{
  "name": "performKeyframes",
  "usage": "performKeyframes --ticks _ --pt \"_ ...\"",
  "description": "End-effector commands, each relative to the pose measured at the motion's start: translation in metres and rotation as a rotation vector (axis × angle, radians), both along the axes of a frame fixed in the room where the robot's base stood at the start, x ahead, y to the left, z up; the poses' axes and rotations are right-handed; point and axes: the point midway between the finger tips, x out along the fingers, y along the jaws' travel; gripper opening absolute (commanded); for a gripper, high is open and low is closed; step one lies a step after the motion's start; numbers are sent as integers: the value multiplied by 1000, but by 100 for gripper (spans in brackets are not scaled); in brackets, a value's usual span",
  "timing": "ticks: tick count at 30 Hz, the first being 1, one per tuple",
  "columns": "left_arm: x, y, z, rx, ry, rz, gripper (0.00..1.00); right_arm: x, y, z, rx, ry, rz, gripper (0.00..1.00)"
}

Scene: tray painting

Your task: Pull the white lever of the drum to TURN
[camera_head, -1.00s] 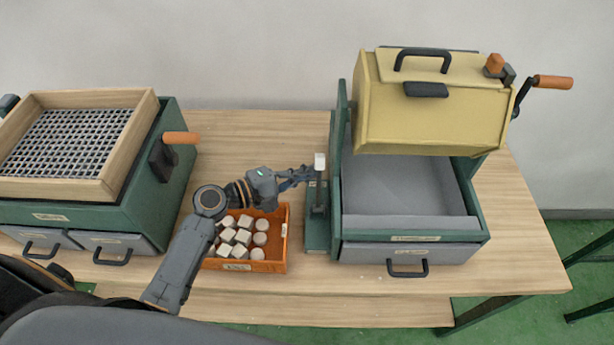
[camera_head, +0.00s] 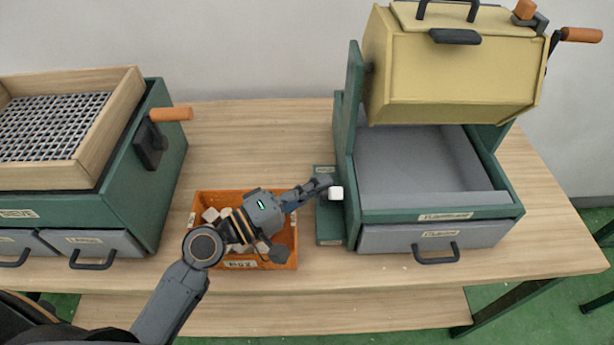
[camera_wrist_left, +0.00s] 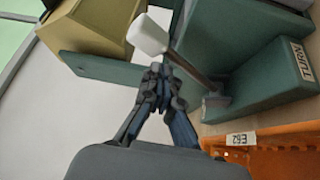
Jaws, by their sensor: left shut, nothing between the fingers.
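The white lever knob (camera_head: 336,193) stands above a narrow green lever base (camera_head: 329,226), left of the yellow drum (camera_head: 450,85). In the left wrist view the white knob (camera_wrist_left: 147,35) tops a dark shaft that slants down to the base. The TURN label (camera_wrist_left: 302,60) is on the base end near the orange crate. My left gripper (camera_head: 326,184) is shut and empty, its fingertips close behind and left of the knob.
An orange crate (camera_head: 205,264) of pale blocks lies under my left arm. A green sieve box (camera_head: 165,190) with an orange handle stands at the left. The drum's green frame (camera_head: 354,100) rises just right of the lever. The tabletop behind my gripper is clear.

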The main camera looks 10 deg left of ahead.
Motion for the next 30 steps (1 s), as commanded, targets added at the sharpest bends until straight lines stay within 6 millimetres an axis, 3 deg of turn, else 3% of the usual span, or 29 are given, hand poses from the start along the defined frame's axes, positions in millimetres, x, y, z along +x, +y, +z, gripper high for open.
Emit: performKeyframes --ticks 10,30 --pt "-8 -6 -7 0 4 -3 0 0 -10 -6 -12 1 4 0" --pt "-8 -9 -4 1 9 -9 0 0 -10 0 -12 1 3 0"
